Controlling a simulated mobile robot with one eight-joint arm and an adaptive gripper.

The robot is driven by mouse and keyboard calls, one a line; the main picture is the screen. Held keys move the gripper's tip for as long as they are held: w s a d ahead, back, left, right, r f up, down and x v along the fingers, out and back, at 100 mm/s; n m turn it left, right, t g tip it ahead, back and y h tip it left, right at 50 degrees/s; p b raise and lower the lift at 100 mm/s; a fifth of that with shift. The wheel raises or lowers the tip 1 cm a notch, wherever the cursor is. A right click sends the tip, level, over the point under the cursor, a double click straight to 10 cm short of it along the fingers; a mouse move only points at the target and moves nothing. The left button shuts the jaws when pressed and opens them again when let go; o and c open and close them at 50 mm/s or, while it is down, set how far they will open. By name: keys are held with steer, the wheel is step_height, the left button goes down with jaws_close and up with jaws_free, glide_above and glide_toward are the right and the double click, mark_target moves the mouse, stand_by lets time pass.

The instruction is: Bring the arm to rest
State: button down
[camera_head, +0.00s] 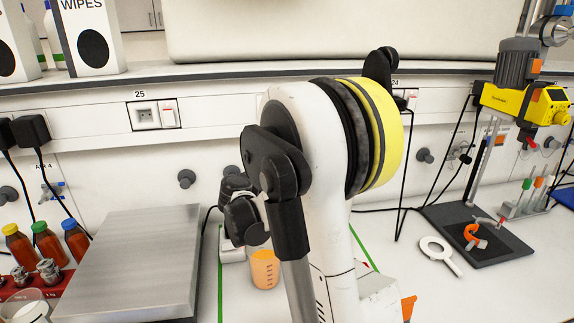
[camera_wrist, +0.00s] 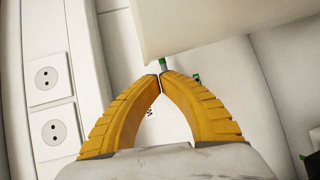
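My gripper (camera_wrist: 160,78) shows in the wrist view with its two ridged yellow-orange fingers bent inward and their tips meeting. Behind the tips are a pale wall and a large off-white panel (camera_wrist: 200,25). Two sockets (camera_wrist: 52,131) are at the left of that view. In the head view my arm (camera_head: 325,140), white with a yellow band, stands raised in front of the bench. I cannot make out the gripper fingers there.
An orange beaker (camera_head: 265,269) stands beside my arm. At right are a white ring (camera_head: 440,254), a black-based stand (camera_head: 482,248) with a yellow device (camera_head: 520,102), and a tube rack (camera_head: 520,205). A shelf ledge (camera_head: 200,72) runs behind.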

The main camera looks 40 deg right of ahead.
steer(key=v, duration=0.6)
steer(key=shift+s+a, duration=0.1)
steer(key=shift+a, duration=0.05)
steer(key=s+a+f+m+y, duration=0.1)
steer(key=s+a+y, duration=0.4)
steer(key=a, duration=0.5)
steer(key=s+a+f+m+t+y, duration=0.1)
steer(key=s+a+f+m+y, duration=0.1)
steer(key=s+a+y, duration=0.3)
steer(key=s+a+f+m+y, duration=0.1)
steer(key=s+a+f+y, duration=0.3)
steer(key=s+a, duration=0.5)
steer(key=a, duration=0.8)
steer(key=shift+s+t+y, duration=0.3)
steer(key=shift+s+y, duration=0.05)
steer(key=shift+y, duration=0.05)
steer(key=shift+d, duration=0.1)
